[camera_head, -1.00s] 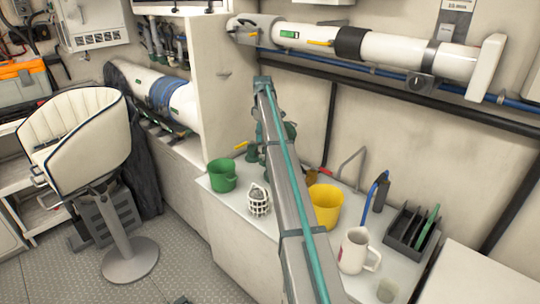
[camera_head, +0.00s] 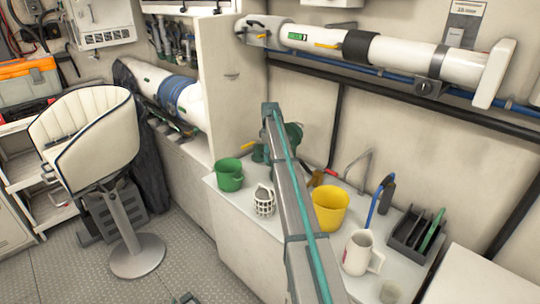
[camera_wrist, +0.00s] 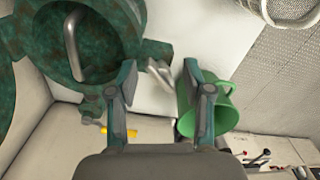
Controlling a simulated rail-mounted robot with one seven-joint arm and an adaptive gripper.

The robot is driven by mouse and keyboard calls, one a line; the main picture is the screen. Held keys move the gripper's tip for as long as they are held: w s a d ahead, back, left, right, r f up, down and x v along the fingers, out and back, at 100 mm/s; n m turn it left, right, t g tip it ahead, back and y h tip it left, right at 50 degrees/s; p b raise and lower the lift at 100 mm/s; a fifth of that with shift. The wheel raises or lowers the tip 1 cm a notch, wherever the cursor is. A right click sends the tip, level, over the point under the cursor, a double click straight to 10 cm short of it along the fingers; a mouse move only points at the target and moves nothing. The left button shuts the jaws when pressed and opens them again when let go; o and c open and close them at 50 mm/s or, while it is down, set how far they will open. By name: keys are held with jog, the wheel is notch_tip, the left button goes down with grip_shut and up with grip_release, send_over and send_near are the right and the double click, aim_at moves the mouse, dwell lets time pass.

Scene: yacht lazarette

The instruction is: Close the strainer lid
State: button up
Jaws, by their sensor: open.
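The strainer, in weathered green bronze, is mostly hidden behind my arm in the head view; a green part of it (camera_head: 293,135) shows to the right of the arm. In the wrist view a round green strainer part (camera_wrist: 103,62) with a bent metal handle (camera_wrist: 72,45) fills the upper left. It looks like the lid, but I cannot tell its angle for certain. Another curved green part (camera_wrist: 12,105) shows at the left edge. My gripper (camera_wrist: 158,72) is open and empty, its left finger close to the round part; contact is unclear.
A green bucket (camera_head: 229,176), white basket (camera_head: 264,203), yellow bucket (camera_head: 330,207), white jug (camera_head: 359,253) and dark rack (camera_head: 414,232) stand on the counter. The green bucket also shows beside my right finger in the wrist view (camera_wrist: 222,105). A yellow lever (camera_wrist: 118,132) lies below.

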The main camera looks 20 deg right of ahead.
grip_shut()
dwell(1.4)
grip_release()
jog(key=shift+r, duration=0.1)
notch_tip(320, 180, up, 12)
dwell(0.6)
jog(key=shift+c, duration=0.3)
